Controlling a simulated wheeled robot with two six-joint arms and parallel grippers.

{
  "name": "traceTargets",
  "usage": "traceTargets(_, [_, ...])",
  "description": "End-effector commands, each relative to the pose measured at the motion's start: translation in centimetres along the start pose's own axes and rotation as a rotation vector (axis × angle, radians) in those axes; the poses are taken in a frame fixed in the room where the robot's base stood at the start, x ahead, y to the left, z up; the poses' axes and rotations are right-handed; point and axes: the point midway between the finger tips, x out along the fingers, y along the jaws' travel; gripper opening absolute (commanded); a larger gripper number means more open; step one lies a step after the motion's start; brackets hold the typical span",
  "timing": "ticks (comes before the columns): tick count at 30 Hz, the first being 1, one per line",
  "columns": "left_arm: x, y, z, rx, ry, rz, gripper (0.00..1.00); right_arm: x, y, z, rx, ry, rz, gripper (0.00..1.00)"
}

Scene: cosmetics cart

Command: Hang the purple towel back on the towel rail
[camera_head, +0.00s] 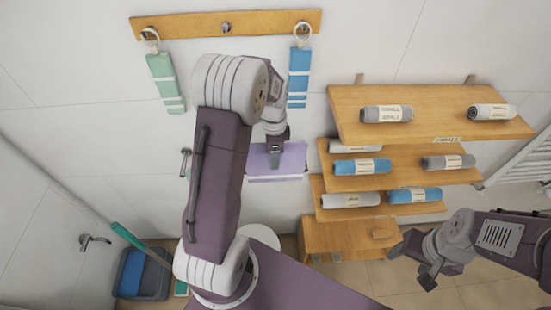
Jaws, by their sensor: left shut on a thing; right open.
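The wooden towel rail (180,25) is fixed to the wall at the top of the view. Its middle hook (226,28) is bare. A green towel (165,82) hangs by a loop on the left hook, and a blue towel (299,75) hangs on the right one. My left gripper (275,153) is shut on the purple towel (290,160), which hangs from it below and to the right of the middle hook. The gripper hides part of the towel's top edge. My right gripper (427,277) is open and empty at the lower right.
A wooden shelf unit (350,95) with several rolled towels stands right of the purple towel. A white radiator (525,165) is at the right edge. A blue-grey bucket (130,272) and a green-handled mop (125,233) are at lower left. The wall beneath the rail is mostly clear.

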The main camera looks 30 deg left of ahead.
Motion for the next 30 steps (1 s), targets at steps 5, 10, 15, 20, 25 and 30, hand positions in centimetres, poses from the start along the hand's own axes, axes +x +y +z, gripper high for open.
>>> traceTargets(5, [-0.3, -2.2, 0.0, -0.002, 0.0, 0.0, 0.0, -1.5, 0.0, -0.1, 0.0, 0.0, 0.0, 0.61])
traceTargets(10, [-0.3, -4.3, 0.0, 0.0, 0.0, 0.0, 0.0, -2.6, -0.1, -0.3, 0.0, 0.0, 0.0, 0.61])
traceTargets(15, [1.6, -5.3, 0.0, 0.0, 0.0, 0.001, 0.0, -1.6, 0.0, -0.2, 0.0, 0.0, 0.0, 0.61])
traceTargets(20, [3.6, -5.3, 0.0, 0.0, 0.0, 0.0, 0.0, -0.2, 0.0, 0.0, 0.0, -0.001, 0.0, 0.61])
traceTargets(25, [5.7, -5.2, 0.0, 0.0, 0.0, 0.001, 0.0, 1.1, 0.0, 0.1, 0.0, 0.0, 0.0, 0.61])
traceTargets(30, [7.8, -5.2, 0.0, 0.0, 0.0, 0.0, 0.0, 2.5, 0.1, 0.3, 0.0, 0.0, 0.0, 0.61])
